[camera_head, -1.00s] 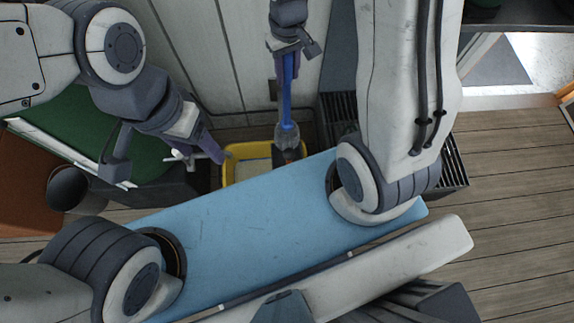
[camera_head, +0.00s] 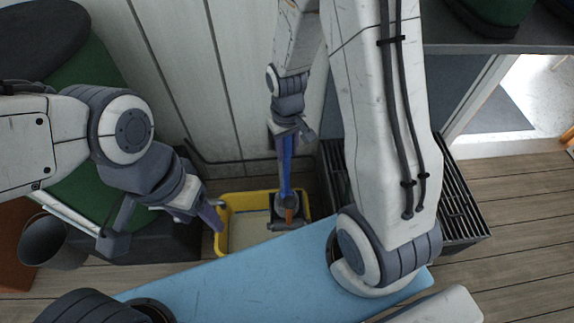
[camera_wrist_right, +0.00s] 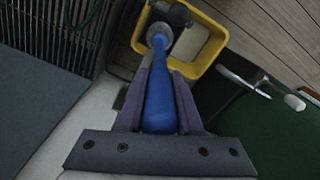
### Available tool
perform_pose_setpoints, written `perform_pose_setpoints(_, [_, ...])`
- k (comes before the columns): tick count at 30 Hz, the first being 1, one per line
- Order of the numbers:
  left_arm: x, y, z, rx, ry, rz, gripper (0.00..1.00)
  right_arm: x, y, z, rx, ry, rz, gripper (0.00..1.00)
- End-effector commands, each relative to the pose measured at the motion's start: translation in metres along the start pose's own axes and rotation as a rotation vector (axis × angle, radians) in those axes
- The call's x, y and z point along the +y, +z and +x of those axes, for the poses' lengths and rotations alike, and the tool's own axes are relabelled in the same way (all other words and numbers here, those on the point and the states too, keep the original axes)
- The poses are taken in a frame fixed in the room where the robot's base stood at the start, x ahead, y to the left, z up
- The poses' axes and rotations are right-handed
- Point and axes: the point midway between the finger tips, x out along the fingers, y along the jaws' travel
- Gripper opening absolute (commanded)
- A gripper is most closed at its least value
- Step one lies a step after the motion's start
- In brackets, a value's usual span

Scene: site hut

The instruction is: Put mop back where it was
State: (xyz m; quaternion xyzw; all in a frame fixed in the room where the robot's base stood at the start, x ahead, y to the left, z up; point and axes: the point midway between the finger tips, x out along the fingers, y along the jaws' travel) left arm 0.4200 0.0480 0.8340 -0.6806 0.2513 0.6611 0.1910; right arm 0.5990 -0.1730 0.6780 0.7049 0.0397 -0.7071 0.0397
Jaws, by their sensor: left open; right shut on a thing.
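The mop (camera_head: 287,165) has a blue handle and a dark head with an orange part. My right gripper (camera_head: 286,140) is shut on its handle. In the right wrist view the blue handle (camera_wrist_right: 160,95) runs between the purple fingers of that gripper (camera_wrist_right: 158,85). The mop's head (camera_head: 287,212) is over the right part of a yellow bucket (camera_head: 222,240); I cannot tell whether it rests on the bottom. The bucket also shows in the right wrist view (camera_wrist_right: 205,68). My left gripper (camera_head: 212,217) is open and empty at the bucket's left rim.
A dark slatted unit (camera_head: 462,200) stands right of the bucket. A black bin (camera_head: 50,243) and a green seat (camera_head: 90,185) are at left. The panelled wall (camera_head: 240,80) is close behind. Wooden floor (camera_head: 510,230) is clear at right.

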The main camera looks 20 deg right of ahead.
Motion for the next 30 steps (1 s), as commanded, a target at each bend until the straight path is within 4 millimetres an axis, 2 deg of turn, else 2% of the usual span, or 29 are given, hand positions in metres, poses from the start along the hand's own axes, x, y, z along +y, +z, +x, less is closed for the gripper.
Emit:
perform_pose_setpoints(9, [-0.001,0.001,0.012,0.000,0.000,0.000,0.61,0.000,0.000,0.037,-0.002,0.000,0.000,0.00])
perform_pose_setpoints(21, [-0.001,0.001,0.013,0.000,0.000,0.000,0.61,0.000,0.000,0.043,0.001,0.000,0.000,0.00])
perform_pose_setpoints(22, [-0.001,0.001,0.013,0.000,0.000,0.000,0.61,0.000,0.000,0.043,0.000,0.000,0.000,0.38])
perform_pose_setpoints(24, [-0.001,0.001,0.013,0.000,0.000,0.000,0.61,0.000,0.000,0.042,0.000,0.000,0.000,0.65])
perform_pose_setpoints(30, [-0.001,0.001,0.013,0.000,0.000,0.000,0.61,0.000,0.000,0.042,0.000,0.000,0.000,0.65])
